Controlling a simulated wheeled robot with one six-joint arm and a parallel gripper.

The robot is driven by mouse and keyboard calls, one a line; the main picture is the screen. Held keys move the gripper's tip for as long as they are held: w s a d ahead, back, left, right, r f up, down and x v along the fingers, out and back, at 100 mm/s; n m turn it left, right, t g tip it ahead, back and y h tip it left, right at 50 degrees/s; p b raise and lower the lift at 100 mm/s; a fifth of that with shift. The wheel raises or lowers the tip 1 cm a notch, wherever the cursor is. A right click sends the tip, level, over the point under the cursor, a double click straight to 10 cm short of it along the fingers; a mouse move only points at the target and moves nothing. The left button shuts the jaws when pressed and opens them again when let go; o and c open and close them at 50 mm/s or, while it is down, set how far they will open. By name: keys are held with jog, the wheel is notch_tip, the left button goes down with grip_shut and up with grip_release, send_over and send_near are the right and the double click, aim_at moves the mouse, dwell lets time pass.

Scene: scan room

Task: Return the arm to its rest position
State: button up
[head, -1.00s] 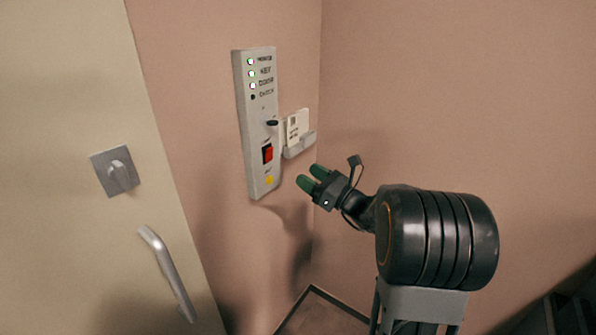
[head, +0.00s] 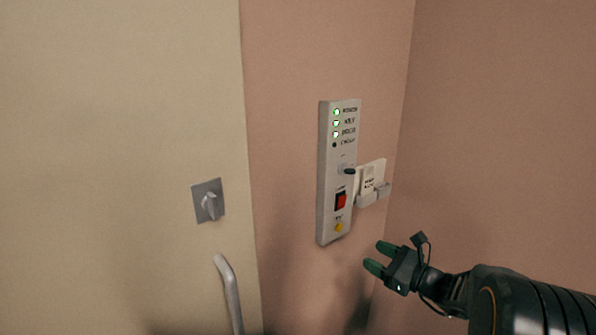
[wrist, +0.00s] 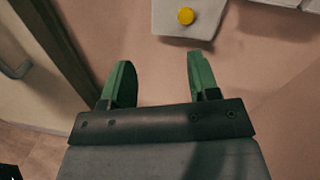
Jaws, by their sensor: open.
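My gripper (head: 377,257) has green fingers and is at the lower right in the head view. It is open and empty, below and to the right of the wall control panel (head: 325,190). In the wrist view the two green fingers (wrist: 158,82) stand apart with only the pink wall between them. The panel's lower end with its yellow button (wrist: 186,16) shows beyond the fingertips, apart from them. My dark arm reaches in from the lower right corner of the head view.
The panel has indicator lights, a black key or knob (head: 349,171) and a red switch (head: 341,201). A card holder (head: 366,201) with a card is beside it. A cream door (head: 120,130) with a thumb-turn (head: 209,202) and handle (head: 229,290) is at left. The right wall (head: 500,130) is bare.

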jog(key=s+a+f+n+g+h, duration=0.2)
jog(key=s+a+f+n+g, duration=0.1)
jog(key=s+f+n+g, duration=0.25)
jog(key=s+a+f+n+g+h, duration=0.3)
jog(key=s+n+g, duration=0.2)
jog(key=s+n, duration=0.25)
jog(key=s+r+n+t+h+p, duration=0.1)
jog(key=s+r+n+h, duration=0.4)
jog(key=n, duration=0.7)
jog(key=shift+s+r+h+p, duration=0.3)
jog(key=shift+s+h+p, duration=0.3)
jog(key=shift+h, duration=0.5)
jog(key=shift+d, duration=0.1)
